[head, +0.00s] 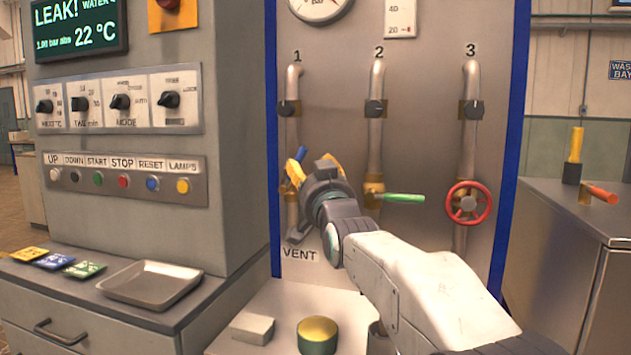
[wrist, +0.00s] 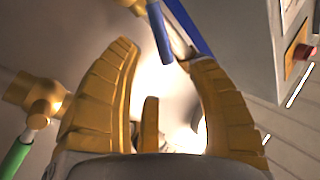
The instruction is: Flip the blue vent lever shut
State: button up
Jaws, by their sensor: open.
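The blue vent lever (head: 301,153) shows in the head view as a short blue piece on pipe 1, above the VENT label (head: 299,254). My gripper (head: 296,172) is at that pipe and hides most of the lever and its valve. In the wrist view the blue lever (wrist: 160,36) reaches down from the top edge, between the tips of my open yellow fingers (wrist: 158,56). I cannot tell whether either finger touches it.
Pipe 2 has a brass valve (head: 373,188) with a green lever (head: 404,198) pointing right, close to my arm. Pipe 3 carries a red handwheel (head: 468,203). A grey block (head: 252,328) and a round green tin (head: 317,340) stand on the ledge below.

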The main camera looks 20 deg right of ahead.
jog(key=shift+v, duration=1.8)
jog(key=shift+o, duration=0.2)
